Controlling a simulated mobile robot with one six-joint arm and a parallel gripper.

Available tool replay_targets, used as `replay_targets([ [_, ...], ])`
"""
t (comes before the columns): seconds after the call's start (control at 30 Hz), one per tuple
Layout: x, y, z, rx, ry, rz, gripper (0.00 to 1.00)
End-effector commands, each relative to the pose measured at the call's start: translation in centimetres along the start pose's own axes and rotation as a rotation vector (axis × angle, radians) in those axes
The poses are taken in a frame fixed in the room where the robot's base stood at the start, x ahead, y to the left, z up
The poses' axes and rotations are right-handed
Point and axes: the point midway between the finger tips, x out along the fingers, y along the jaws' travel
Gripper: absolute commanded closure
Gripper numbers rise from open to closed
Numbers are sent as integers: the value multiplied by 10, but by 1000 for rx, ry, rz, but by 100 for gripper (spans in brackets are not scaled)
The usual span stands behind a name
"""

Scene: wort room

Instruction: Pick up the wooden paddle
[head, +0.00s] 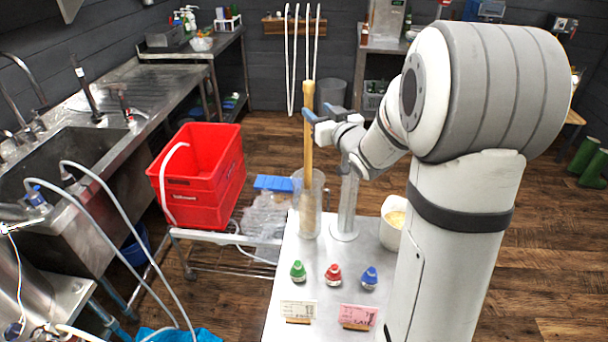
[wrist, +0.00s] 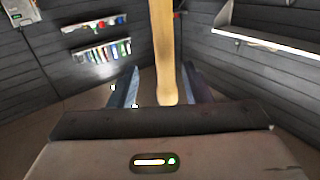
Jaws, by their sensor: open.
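The wooden paddle (head: 308,145) stands nearly upright in a clear cylinder (head: 318,205) on the metal table, its lower part seen through the clear wall. My gripper (head: 319,112) is open at the upper part of the paddle shaft, with its blue fingers level with it. In the wrist view the paddle (wrist: 162,45) shows between the two open fingers of my gripper (wrist: 163,88), with space on both sides. I cannot tell whether either finger touches it.
The metal table (head: 285,260) also holds green (head: 298,271), red (head: 333,274) and blue (head: 370,277) small items, two cards and a white tub (head: 393,228).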

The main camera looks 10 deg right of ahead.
Motion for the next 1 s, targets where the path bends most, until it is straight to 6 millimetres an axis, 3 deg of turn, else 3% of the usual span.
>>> replay_targets([
  [0.33, 44, -6, -2, 0, -2, 0, 56],
  [0.67, 50, -5, 0, 0, -2, 1, 56],
  [1.0, 50, -5, 0, 0, -2, 1, 84],
])
